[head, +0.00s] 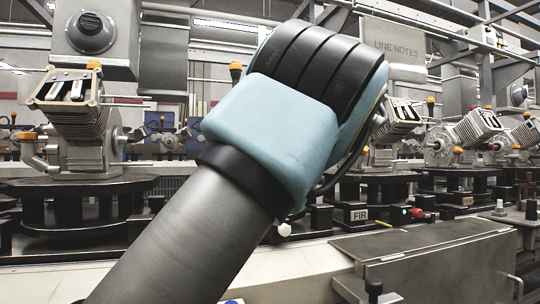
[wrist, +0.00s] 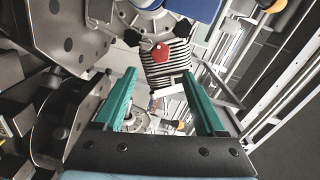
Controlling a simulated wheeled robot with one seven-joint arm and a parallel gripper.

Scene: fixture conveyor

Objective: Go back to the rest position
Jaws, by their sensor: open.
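My gripper shows in the wrist view (wrist: 165,95) with its two green fingers well apart. It is open, and nothing is held between the fingers. Beyond the fingertips is a finned engine cylinder (wrist: 165,62) with a red round spot on it. It looks close, but I cannot tell whether a finger touches it. In the head view my arm reaches up across the middle, and its padded blue and black part hides the gripper and what lies behind it.
An engine (head: 82,125) stands on a dark round fixture at the left. More engines (head: 465,135) stand on fixtures at the right. A grey metal cover (head: 425,250) lies at the front right. A sign reading "LINE NOTES" (head: 393,48) hangs at the back.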

